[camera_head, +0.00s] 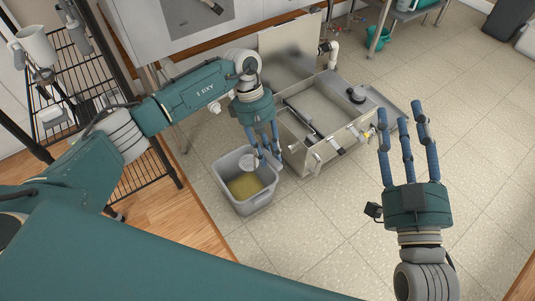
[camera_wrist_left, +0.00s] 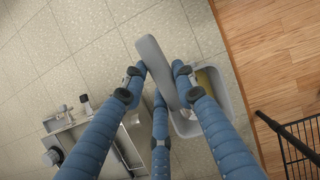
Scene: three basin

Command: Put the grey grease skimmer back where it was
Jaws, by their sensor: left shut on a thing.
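The grey grease skimmer (camera_wrist_left: 152,60) is gripped between the fingers of my left gripper (camera_wrist_left: 158,80) in the left wrist view. In the head view my left gripper (camera_head: 264,152) points down, and a pale grey part of the skimmer (camera_head: 249,161) shows beside its fingertips. The skimmer is over the grey bin (camera_head: 258,203), which has yellowish grease in it. The opened metal basin (camera_head: 330,152) stands on the floor just right of the bin. My right gripper (camera_head: 403,122) is open and empty, its fingers pointing up, right of the basin.
The basin's lid (camera_head: 287,50) stands upright behind it. A dark bar (camera_head: 300,116) lies across the basin and a dark round fitting (camera_head: 356,95) is at its far right. A wire rack (camera_head: 85,85) stands at left.

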